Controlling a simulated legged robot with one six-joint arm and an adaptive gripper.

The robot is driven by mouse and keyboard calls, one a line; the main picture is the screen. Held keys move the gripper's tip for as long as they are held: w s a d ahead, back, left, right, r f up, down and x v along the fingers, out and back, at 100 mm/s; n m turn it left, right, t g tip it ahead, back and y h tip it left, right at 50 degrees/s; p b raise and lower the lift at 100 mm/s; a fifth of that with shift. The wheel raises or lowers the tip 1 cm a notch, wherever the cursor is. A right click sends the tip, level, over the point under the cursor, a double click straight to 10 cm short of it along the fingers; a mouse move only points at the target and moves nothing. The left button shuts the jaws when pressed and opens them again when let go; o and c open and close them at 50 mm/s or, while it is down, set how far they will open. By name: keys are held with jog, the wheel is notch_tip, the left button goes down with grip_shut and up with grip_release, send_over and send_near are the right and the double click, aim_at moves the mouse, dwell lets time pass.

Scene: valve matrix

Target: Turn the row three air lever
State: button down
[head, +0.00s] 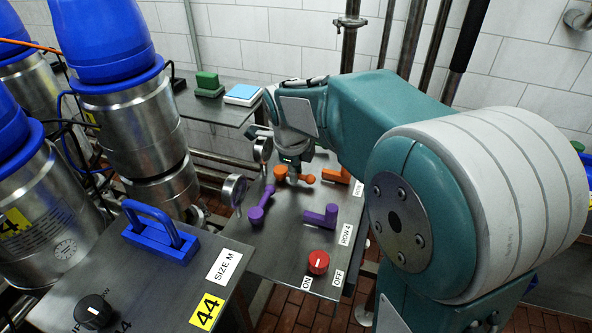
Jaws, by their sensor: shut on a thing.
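The left orange lever (281,173) stands on the grey valve panel (283,244), with a round knob at the right end of its handle. My gripper (294,166) reaches down from the arm at the back of the panel and is shut on this orange lever. The fingers are small and partly hidden, so the exact contact does not show. A second orange handle (338,177) of a flatter shape is to the right, beside a partly readable row label (359,188).
Nearer are a purple ball-ended lever (262,202), a flat purple handle (322,217) by a ROW 4 label (346,234), and a red knob (318,262). Gauges (234,189) line the panel's left edge. Steel vessels (138,125) stand left, and a blue handle (160,232) is in front.

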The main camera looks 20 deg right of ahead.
jog(key=shift+r, duration=0.1)
jog(key=c, duration=0.9)
grip_release()
jog(key=shift+w, duration=0.1)
jog(key=shift+a, duration=0.1)
jog(key=r, duration=0.4)
jog(key=s+a+r, duration=0.1)
jog(key=r, duration=0.2)
jog(key=s+r, duration=0.1)
jog(key=r, duration=0.3)
jog(key=shift+a+r, duration=0.3)
